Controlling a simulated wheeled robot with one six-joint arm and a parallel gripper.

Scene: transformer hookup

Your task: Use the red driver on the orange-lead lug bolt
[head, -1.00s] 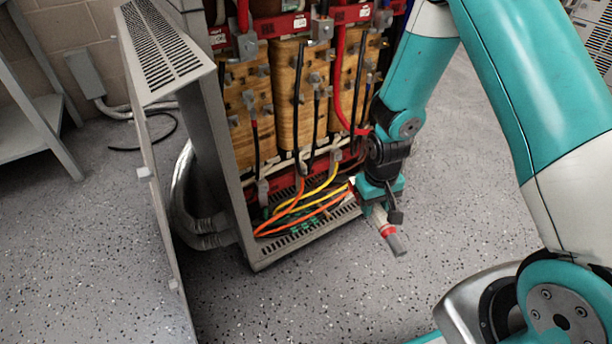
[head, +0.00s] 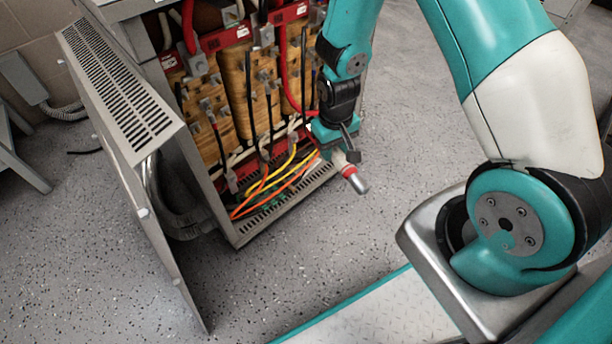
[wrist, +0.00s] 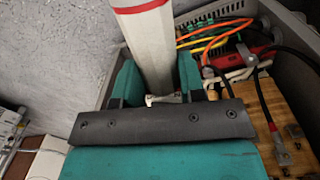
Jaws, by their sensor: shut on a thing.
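My gripper (head: 343,155) is shut on a pale grey driver with a red band (head: 350,171). In the head view the driver points down and to the right, clear of the floor, beside the cabinet's lower right corner. In the wrist view the driver (wrist: 150,45) stands between the teal jaws. The orange lead (head: 262,190) curves from the lower lug area to the cabinet floor, left of my gripper. It also shows in the wrist view (wrist: 240,24). The lug bolt on it is too small to make out.
The open transformer cabinet (head: 215,205) holds wooden coil blocks (head: 240,95), red bars, and black, red and yellow leads. Speckled floor (head: 300,260) is clear in front of the cabinet.

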